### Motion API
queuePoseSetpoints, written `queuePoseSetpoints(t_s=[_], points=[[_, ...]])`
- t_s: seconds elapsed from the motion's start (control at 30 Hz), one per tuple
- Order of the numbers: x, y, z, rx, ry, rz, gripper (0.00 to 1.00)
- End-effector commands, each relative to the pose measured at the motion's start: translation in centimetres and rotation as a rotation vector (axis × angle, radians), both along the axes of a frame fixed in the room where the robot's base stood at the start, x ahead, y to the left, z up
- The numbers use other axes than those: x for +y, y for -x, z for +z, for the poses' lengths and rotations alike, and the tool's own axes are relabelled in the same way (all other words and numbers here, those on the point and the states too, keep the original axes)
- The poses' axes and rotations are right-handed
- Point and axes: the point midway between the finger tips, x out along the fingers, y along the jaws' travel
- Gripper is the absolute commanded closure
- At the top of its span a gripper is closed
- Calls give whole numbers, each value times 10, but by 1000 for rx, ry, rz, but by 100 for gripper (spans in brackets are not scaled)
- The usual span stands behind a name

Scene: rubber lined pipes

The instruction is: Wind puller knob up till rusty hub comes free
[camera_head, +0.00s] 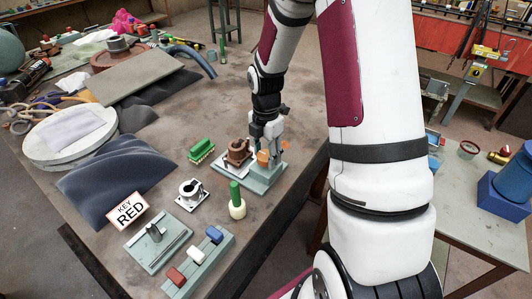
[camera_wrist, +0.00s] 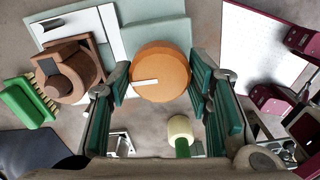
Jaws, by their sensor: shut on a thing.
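The orange puller knob (camera_head: 263,157) is at the grey-green puller base (camera_head: 268,184). In the wrist view the knob (camera_wrist: 163,85) is round with a white pointer mark toward the left. My gripper (camera_wrist: 158,92) has its green-padded fingers on both sides of the knob and is shut on it. In the head view my gripper (camera_head: 267,143) comes down from above and partly hides the knob. The rusty brown hub (camera_head: 238,151) sits just left of the knob; it also shows in the wrist view (camera_wrist: 72,76). I cannot tell whether the hub is loose.
Nearby are a green brush-like block (camera_head: 201,150), a white flanged part (camera_head: 192,192) and a green-handled cream tool (camera_head: 236,203).

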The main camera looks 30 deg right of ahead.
Motion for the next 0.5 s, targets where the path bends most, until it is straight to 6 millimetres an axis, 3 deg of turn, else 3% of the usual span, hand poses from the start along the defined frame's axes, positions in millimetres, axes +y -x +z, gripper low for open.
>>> queuePoseSetpoints(t_s=[0.27, 0.5], points=[[0, 1, 0, 1, -1, -114, 82], [0, 1, 1, 1, 0, -316, 82]])
